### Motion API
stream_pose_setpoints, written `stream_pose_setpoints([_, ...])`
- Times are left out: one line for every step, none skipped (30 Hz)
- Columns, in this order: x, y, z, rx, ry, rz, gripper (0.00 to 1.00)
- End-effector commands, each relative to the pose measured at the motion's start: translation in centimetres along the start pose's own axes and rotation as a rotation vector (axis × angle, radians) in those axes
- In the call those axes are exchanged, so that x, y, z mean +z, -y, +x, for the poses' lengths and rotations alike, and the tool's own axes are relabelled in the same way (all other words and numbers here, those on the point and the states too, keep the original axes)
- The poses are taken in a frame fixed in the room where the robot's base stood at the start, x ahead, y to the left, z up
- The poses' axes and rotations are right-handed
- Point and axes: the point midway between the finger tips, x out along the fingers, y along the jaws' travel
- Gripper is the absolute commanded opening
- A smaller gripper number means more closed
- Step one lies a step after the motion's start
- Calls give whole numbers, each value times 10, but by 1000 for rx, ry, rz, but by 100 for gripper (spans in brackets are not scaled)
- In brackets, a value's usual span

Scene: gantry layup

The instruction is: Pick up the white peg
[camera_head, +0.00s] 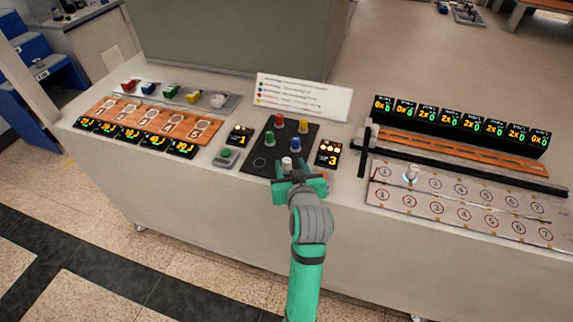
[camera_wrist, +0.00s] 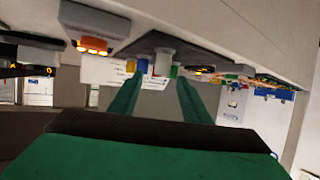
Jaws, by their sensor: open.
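The white peg (camera_head: 287,162) stands upright at the near edge of a dark board (camera_head: 261,149) on the bench.
A numbered panel (camera_head: 465,204) with a white knob (camera_head: 411,173) lies at right. A tray of coloured pieces (camera_head: 172,95) sits at back left. A white card (camera_head: 303,97) stands behind.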

Motion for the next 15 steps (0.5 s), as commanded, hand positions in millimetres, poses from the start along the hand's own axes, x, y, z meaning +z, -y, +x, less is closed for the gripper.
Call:
stream_pose_setpoints([1,0,2,-1,1,0,43])
stream_pose_setpoints([1,0,4,0,1,0,43])
stream_pose_setpoints([3,0,8,0,2,1,43])
stream_pose_setpoints([4,0,11,0,2,1,43])
stream_pose_setpoints([6,0,15,0,2,1,43])
stream_pose_setpoints([8,1,20,0,3,1,43])
stream_pose_setpoints([10,1,25,1,3,1,43])
stream_pose_setpoints([11,2,29,1,2,1,43])
stream_pose_setpoints([12,2,34,2,2,1,43])
stream_pose_setpoints([11,1,38,2,0,1,43])
stream_pose_setpoints([11,1,42,3,0,1,43])
stream_pose_setpoints([11,0,46,3,1,1,43])
stream_pose_setpoints([11,1,48,3,0,1,43])
stream_pose_setpoints([11,1,50,3,0,1,43])
stream_pose_setpoints([11,1,52,2,0,0,43])
